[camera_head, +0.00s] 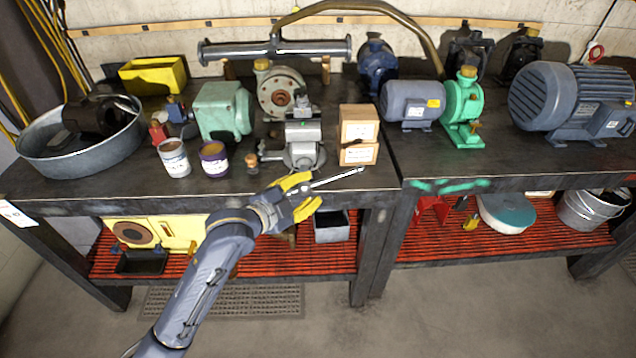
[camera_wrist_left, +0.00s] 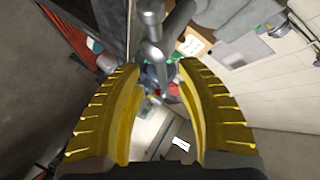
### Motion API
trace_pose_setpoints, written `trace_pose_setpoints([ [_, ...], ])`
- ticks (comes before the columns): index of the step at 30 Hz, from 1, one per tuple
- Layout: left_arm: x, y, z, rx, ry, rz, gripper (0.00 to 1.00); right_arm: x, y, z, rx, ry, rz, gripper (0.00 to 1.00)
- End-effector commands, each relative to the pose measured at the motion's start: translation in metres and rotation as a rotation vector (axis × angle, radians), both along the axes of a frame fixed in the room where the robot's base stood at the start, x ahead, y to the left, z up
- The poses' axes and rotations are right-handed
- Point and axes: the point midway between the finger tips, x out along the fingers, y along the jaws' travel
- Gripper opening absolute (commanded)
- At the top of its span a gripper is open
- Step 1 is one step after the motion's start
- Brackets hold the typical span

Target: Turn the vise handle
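The grey metal vise (camera_head: 303,152) stands at the front edge of the left workbench. Its handle (camera_head: 338,180) is a thin silver bar that slants up to the right in front of the bench edge. My left gripper (camera_head: 306,193) has yellow fingers and is at the left part of the handle. In the left wrist view, the two fingers (camera_wrist_left: 160,78) are apart. A silver bar with a rounded knob (camera_wrist_left: 152,50) lies ahead of and between the fingertips; I cannot tell whether they touch it. My right gripper is in neither view.
Paint cans (camera_head: 214,159) and a small wood-handled item (camera_head: 252,163) stand left of the vise. Motors and pumps (camera_head: 463,107) fill the back and right. The floor in front is clear.

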Motion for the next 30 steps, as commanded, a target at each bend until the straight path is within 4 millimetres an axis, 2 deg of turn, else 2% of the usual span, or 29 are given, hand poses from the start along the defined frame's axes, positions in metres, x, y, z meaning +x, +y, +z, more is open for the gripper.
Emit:
trace_pose_setpoints([
  [3, 0.013, -0.011, -0.003, -0.002, 0.000, 0.000, 0.35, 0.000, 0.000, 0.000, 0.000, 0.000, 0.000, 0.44],
  [10, 0.029, -0.023, -0.009, 0.000, -0.001, 0.001, 0.35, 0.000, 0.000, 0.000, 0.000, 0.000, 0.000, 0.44],
  [24, 0.034, -0.027, -0.011, 0.000, -0.001, 0.001, 0.35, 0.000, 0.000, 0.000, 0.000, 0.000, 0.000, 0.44],
  [25, 0.034, -0.027, -0.011, 0.000, -0.001, 0.001, 0.38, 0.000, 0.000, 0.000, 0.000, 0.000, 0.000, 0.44],
  [30, 0.034, -0.027, -0.011, 0.000, -0.001, 0.001, 0.18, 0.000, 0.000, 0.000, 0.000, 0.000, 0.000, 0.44],
])
